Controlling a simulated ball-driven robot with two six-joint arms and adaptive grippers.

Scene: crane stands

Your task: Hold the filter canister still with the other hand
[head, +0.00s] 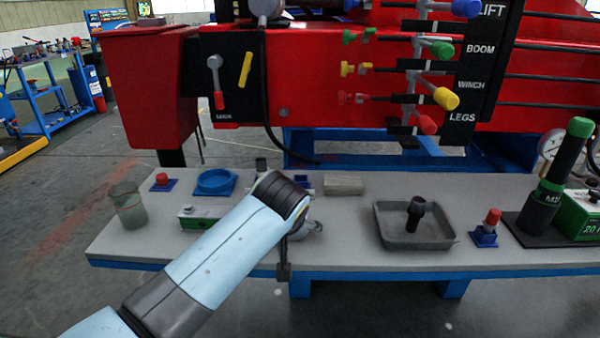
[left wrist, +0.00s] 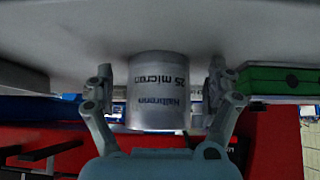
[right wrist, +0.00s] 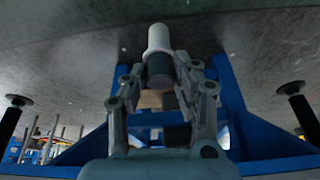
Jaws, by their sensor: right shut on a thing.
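The filter canister (left wrist: 157,95) is a silver-grey cylinder with dark "25 micron" lettering, shown upside down in the left wrist view. My left gripper (left wrist: 160,78) is open around it, one finger on each side, with a visible gap at both sides. In the head view my left arm reaches over the bench, and the canister cannot be made out behind it. In the right wrist view my right gripper (right wrist: 160,80) is shut on a small cylinder (right wrist: 158,42), pale at the far end and dark nearer me. My right gripper does not show in the head view.
The grey bench (head: 350,262) holds a blue ring dish (head: 215,182), a glass beaker (head: 128,207), a tray (head: 385,236) with a dark part in it, and a red-topped piece (head: 490,222). Crane levers (head: 440,97) hang above.

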